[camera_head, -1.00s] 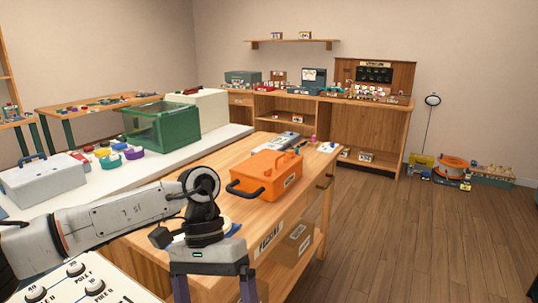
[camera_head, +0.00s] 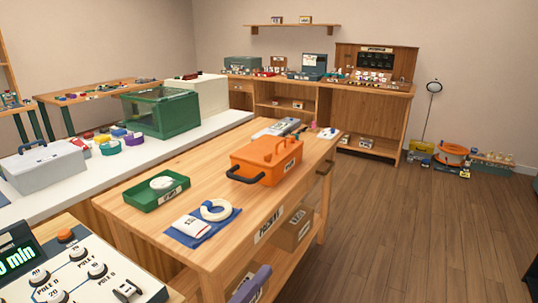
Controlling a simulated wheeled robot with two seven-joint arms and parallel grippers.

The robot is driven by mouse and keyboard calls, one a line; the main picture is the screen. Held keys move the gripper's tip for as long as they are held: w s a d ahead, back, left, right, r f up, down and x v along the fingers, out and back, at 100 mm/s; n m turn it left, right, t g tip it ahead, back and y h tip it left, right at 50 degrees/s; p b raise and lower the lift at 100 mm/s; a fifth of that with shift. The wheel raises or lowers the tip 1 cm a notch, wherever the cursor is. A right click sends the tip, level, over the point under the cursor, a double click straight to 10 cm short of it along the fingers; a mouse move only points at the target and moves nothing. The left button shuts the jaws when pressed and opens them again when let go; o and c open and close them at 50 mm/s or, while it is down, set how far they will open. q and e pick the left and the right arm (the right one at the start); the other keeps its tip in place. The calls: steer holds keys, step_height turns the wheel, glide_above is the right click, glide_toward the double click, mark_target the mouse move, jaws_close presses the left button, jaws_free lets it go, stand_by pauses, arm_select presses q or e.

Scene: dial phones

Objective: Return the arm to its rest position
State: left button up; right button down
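Neither of my grippers is in the head view, so I cannot see whether they are open or shut. No part of my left arm shows over the workbench (camera_head: 150,218). On the bench a green tray (camera_head: 157,193) holds a round white piece. A blue cloth (camera_head: 180,238) lies near the front edge, with a white ring (camera_head: 217,210) and a small white packet (camera_head: 193,226) on it. An orange toolbox (camera_head: 267,160) with a black handle stands farther back.
A control panel (camera_head: 75,270) with knobs and a green display fills the lower left. A white table (camera_head: 95,172) bears a grey box (camera_head: 45,168) and a green clear-sided case (camera_head: 160,114). A wooden cabinet (camera_head: 372,128) stands behind. The wooden floor (camera_head: 420,230) at right is mostly clear.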

arm_select(q)
steer(key=s+a+f+n+g+y, duration=0.3)
steer(key=s+a+f+n, duration=0.5)
steer(key=f, duration=0.3)
steer(key=s+a+f+n+g+y, duration=0.3)
steer(key=s+a+f+n+y, duration=0.3)
steer(key=f, duration=0.6)
steer(key=s+a+n, duration=0.2)
steer(key=n, duration=0.1)
steer(key=shift+s+f+n+g, duration=0.25)
steer(key=shift+f+n+g, duration=0.05)
steer(key=shift+n, duration=0.1)
